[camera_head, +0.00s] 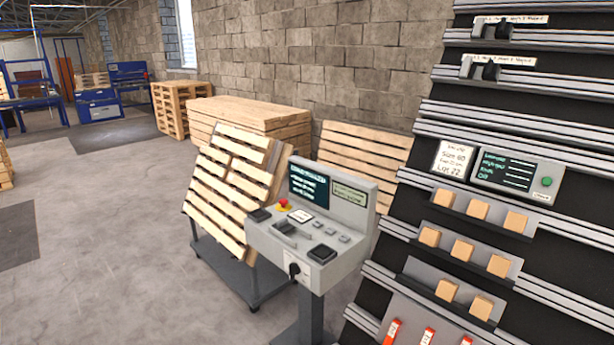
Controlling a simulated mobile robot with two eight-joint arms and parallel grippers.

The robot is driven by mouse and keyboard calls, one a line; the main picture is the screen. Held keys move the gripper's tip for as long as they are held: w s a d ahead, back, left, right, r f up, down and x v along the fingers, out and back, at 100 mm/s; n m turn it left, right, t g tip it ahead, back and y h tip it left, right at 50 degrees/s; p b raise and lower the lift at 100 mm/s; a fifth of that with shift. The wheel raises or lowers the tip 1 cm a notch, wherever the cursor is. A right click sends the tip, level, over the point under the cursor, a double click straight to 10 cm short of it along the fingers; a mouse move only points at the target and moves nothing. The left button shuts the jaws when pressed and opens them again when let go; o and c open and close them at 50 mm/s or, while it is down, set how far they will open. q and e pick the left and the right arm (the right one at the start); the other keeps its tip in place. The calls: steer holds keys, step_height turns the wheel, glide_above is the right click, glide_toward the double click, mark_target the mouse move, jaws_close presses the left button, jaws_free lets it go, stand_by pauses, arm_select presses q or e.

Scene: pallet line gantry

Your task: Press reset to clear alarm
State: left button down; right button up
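A grey control console (318,262) stands on a post near the middle of the view. Its upright back carries a dark screen (309,185) with light text, too small to read, and a pale label plate (349,194). On its sloped top are a red mushroom button (283,204) on a yellow base, several small grey buttons (330,231) and dark blocks. A black knob (294,269) sits on its front face. I cannot tell which button is the reset. Neither of my grippers is in view.
Pallets lean on a wheeled cart (225,270) behind the console. Open floor (110,250) lies left.

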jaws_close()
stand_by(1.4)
